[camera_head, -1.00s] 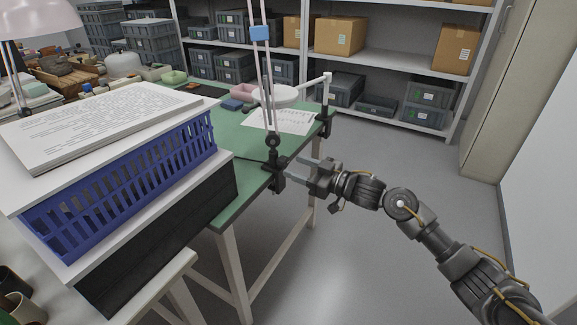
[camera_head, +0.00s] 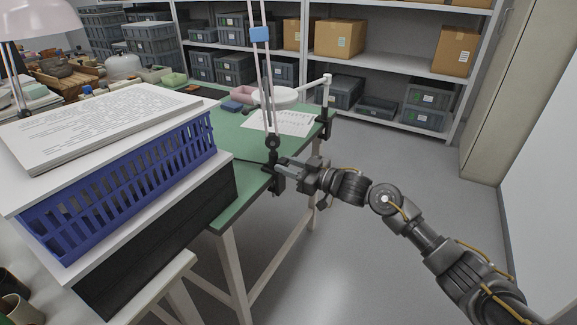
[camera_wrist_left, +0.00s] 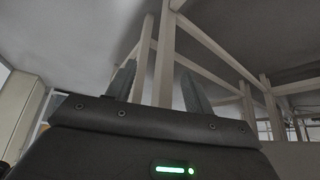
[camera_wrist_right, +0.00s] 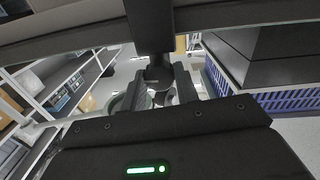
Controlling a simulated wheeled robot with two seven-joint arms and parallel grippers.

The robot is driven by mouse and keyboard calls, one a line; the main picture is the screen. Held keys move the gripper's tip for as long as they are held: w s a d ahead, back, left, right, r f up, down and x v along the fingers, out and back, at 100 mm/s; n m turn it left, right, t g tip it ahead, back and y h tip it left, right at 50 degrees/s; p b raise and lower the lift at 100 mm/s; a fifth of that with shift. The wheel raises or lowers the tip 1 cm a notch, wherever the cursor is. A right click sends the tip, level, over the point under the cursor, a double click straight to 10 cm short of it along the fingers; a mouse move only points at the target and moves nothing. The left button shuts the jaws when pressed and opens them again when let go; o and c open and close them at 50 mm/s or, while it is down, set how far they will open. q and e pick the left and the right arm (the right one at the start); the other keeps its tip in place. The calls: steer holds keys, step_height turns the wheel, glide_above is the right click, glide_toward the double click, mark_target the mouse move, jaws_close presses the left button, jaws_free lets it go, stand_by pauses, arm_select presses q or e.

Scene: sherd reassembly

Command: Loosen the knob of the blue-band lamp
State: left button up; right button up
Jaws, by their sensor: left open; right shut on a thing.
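The blue-band lamp stands at the green table's near right edge, its pale arms rising with a blue band (camera_head: 260,34). Its dark clamp (camera_head: 277,183) grips the table edge and also shows in the right wrist view (camera_wrist_right: 150,30). My right gripper (camera_head: 283,169) reaches in from the right at the clamp. It is shut on the knob, which its fingers mostly hide; the fingers show in the right wrist view (camera_wrist_right: 165,88). My left gripper (camera_wrist_left: 158,80) is open and empty in its wrist view, under pale table framing, and is outside the head view.
A blue basket (camera_head: 130,180) with papers on top sits on a black box at the left. A second lamp clamp (camera_head: 325,125) holds the table's far right corner. Shelves with boxes (camera_head: 340,38) stand behind. Floor at the right is clear.

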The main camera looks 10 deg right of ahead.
steer(key=shift+n, duration=2.1)
arm_select(q)
steer(key=shift+s+a+f, duration=0.15)
steer(key=shift+s+a, duration=0.05)
steer(key=shift+s, duration=0.15)
arm_select(e)
steer(key=o, duration=1)
steer(key=shift+c, duration=0.2)
steer(key=shift+s+d, duration=0.1)
